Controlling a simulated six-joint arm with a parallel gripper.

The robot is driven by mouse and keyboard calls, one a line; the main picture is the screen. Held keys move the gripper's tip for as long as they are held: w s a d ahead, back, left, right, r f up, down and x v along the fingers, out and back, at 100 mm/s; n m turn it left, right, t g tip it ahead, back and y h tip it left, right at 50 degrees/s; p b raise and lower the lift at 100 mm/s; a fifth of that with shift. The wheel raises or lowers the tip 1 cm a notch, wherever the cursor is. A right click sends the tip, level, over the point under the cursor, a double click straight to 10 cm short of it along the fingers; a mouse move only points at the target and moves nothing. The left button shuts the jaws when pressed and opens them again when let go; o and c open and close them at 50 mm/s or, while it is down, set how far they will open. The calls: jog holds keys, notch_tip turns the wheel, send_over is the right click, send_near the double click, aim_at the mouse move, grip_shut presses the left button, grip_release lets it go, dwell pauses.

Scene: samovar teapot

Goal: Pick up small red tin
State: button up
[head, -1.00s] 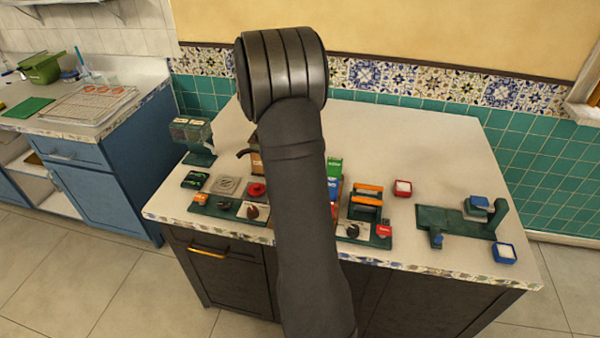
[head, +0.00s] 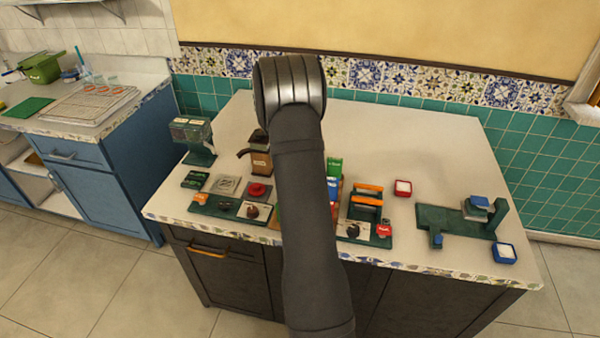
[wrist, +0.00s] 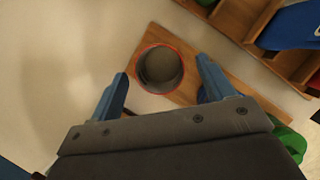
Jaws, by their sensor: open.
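A small round tin with a red rim and a grey inside (wrist: 160,69) stands on a wooden board (wrist: 185,97) in the wrist view. It appears to be the small red tin. My gripper (wrist: 163,70) is open, with one blue finger on each side of the tin in the picture. Pale surface shows between the left finger and the tin, and I see no contact. Height between fingers and tin is hard to tell. In the head view my arm hides the gripper and the tin.
A wooden rack with compartments (wrist: 240,25) stands close at upper right in the wrist view, and a green thing (wrist: 290,140) lies by the right finger. In the head view, a brown grinder-like box (head: 260,163) and a green stand with orange bars (head: 366,203) flank my arm.

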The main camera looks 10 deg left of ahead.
jog(key=x, duration=0.3)
jog(key=c, duration=1.1)
jog(key=shift+o, duration=0.2)
jog(key=shift+r, duration=0.1)
